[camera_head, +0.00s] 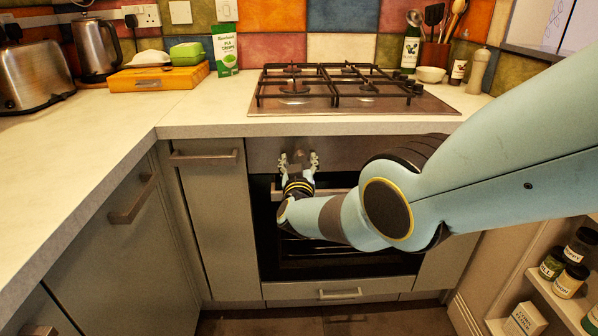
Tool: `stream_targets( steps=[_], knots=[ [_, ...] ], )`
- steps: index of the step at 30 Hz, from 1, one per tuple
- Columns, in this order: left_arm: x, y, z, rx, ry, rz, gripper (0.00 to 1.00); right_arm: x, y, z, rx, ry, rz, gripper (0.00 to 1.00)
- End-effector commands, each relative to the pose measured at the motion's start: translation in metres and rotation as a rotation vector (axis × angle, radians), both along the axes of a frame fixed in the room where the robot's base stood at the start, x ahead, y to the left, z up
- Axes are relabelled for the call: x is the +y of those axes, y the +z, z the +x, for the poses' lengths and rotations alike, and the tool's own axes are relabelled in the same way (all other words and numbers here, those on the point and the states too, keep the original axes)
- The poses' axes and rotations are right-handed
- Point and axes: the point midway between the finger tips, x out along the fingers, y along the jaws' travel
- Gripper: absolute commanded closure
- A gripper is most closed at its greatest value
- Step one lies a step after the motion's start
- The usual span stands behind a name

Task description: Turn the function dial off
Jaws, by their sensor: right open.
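The oven (265,235) is built in under the hob, with a dark glass door and a metal control panel (262,153) along its top. My right arm comes in from the right, and my right gripper (299,158) is at the left half of this panel. Its two fingers are open and spread, pointing at the panel. A small grey dial seems to sit between the fingertips, but it is too small and too covered to read its setting. I cannot tell if the fingers touch it. My arm hides the right part of the panel and any other dials there. My left gripper is not in view.
A gas hob (345,92) is set in the worktop (190,112) above the oven. A toaster (33,75), kettle (97,48) and orange box (158,78) stand at the left. Shelves with jars (570,281) are at lower right. The oven door handle lies behind my arm.

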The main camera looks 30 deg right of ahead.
Motion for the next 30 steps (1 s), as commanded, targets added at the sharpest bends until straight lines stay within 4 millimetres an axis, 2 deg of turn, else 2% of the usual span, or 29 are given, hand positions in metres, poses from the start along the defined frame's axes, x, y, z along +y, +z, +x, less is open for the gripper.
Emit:
stream_targets(
  steps=[11, 24, 30],
  knots=[
    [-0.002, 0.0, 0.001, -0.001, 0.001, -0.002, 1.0, 0.015, -0.001, -0.021, -0.002, 0.002, 0.004, 0.42],
    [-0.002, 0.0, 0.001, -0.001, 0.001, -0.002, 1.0, 0.06, -0.001, -0.085, 0.002, 0.002, 0.004, 0.42],
    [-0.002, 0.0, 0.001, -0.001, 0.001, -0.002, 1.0, 0.068, -0.001, -0.097, 0.001, 0.002, 0.002, 0.42]
  ],
)
